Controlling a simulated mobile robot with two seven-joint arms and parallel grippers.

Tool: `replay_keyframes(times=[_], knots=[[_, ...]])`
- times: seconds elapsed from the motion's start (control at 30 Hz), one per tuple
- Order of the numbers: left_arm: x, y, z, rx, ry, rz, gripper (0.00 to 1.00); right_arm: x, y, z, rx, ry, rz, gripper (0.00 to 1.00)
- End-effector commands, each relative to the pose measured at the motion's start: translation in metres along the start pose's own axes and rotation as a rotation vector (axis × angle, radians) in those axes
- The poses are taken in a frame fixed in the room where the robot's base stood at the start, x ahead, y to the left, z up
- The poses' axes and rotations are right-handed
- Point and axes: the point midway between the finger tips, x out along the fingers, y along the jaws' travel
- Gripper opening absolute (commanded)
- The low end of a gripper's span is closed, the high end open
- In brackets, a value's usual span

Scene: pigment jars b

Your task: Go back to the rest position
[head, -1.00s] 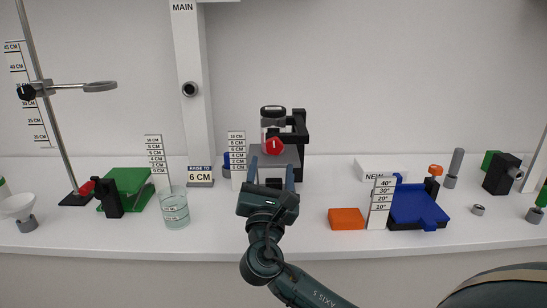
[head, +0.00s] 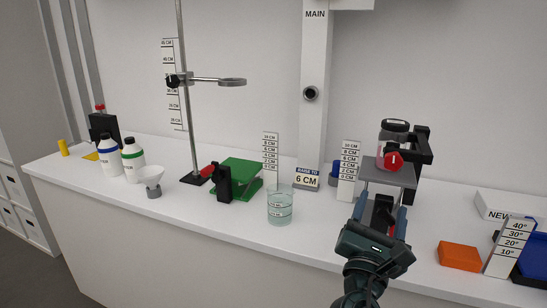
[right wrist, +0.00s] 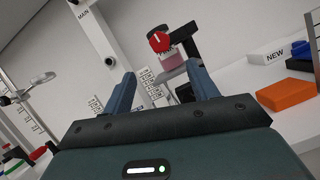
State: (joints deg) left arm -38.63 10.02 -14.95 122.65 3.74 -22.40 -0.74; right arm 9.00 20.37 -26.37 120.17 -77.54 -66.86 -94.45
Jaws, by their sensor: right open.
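My right gripper (head: 382,208) is in front of the grey stand at the right of the head view, its two fingers apart with nothing between them. In the right wrist view its open fingers (right wrist: 165,90) also show empty. A jar with a dark lid (head: 394,131) sits on the grey platform (head: 389,172) beyond the gripper, beside a black bracket and a red knob (head: 393,160). The jar also shows in the right wrist view (right wrist: 172,60), past the fingertips and apart from them. My left gripper is not in view.
A glass beaker (head: 280,206) stands left of my right gripper near the counter's front. An orange block (head: 459,256) lies to its right. A ring stand (head: 187,110), a green ramp (head: 238,174), a white funnel (head: 151,178) and two bottles (head: 108,157) stand further left.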

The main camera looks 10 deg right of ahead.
Motion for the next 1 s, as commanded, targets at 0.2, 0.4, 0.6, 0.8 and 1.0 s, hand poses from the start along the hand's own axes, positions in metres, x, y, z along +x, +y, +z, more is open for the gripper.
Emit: replay_keyframes(times=[0.2, 0.4, 0.6, 0.8, 1.0], knots=[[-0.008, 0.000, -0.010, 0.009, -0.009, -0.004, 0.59, -0.043, -0.005, -0.084, 0.379, 0.392, 0.028, 0.59], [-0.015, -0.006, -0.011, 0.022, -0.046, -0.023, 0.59, -0.159, -0.022, -0.170, 1.126, 0.946, -0.289, 0.59], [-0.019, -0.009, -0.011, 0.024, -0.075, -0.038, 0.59, -0.264, -0.041, -0.185, 1.828, 1.163, -0.922, 0.59], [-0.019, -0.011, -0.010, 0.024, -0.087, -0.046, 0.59, -0.305, -0.053, -0.178, 2.177, 1.105, -1.333, 0.59], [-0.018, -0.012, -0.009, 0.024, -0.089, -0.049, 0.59, -0.309, -0.055, -0.178, 2.229, 1.085, -1.395, 0.59]])
